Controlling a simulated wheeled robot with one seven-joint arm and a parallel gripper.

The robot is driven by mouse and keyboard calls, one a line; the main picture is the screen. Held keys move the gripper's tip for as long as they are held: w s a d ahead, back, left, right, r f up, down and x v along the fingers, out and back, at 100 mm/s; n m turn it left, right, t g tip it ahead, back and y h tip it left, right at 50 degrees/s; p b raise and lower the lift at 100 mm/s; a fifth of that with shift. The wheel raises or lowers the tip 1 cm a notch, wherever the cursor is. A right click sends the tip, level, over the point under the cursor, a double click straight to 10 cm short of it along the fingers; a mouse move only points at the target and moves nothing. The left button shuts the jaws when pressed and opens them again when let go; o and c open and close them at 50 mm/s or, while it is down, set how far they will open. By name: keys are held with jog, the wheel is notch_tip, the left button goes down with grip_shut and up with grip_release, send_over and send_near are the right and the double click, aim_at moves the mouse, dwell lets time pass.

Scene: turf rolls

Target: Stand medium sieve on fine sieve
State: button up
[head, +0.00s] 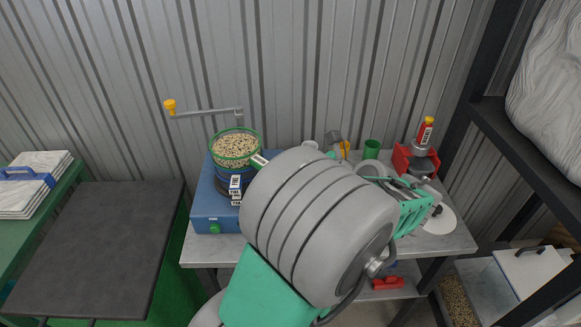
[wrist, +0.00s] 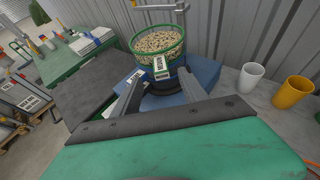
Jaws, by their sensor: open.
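A round sieve with a green rim (head: 221,134), full of pale grain, sits at the top of a stack on a blue machine (head: 208,212). It also shows in the wrist view (wrist: 176,54), with a white label on its side. Below it are a blue band and darker rings, with several white labels one above another (head: 235,183). I cannot read which sieve is medium or fine. My gripper (wrist: 161,79) is open in the wrist view, its dark fingers spread in front of the stack; contact is not clear. In the head view my arm hides the gripper.
A crank with a yellow knob (head: 169,106) reaches left above the stack. White (wrist: 251,77) and orange (wrist: 292,92) cups stand beside the machine. A red device (head: 405,160) and green cup (head: 371,149) are farther right. A dark bench top (head: 95,245) lies clear at left.

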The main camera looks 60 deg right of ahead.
jog(key=w+a+f+n+g+y, duration=0.1)
jog(key=w+a+f+n+g, duration=0.15)
jog(key=a+n, duration=0.45)
jog(key=w+a+f+n+g+y, duration=0.1)
jog(key=w+a+n+g, duration=0.1)
jog(key=w+a+n, duration=0.3)
jog(key=w+a+f+n+g+y, duration=0.1)
jog(key=w+a+f+n+g, duration=0.15)
jog(key=a+n, duration=0.55)
jog(key=s+a+r+n+g+h, duration=0.1)
jog(key=s+a+n, duration=0.3)
jog(key=a+n, duration=0.9)
jog(key=n+g, duration=0.1)
jog(key=n, duration=0.3)
jog(key=shift+s+a+n+g, duration=0.25)
jog(key=shift+a+n+g, duration=0.05)
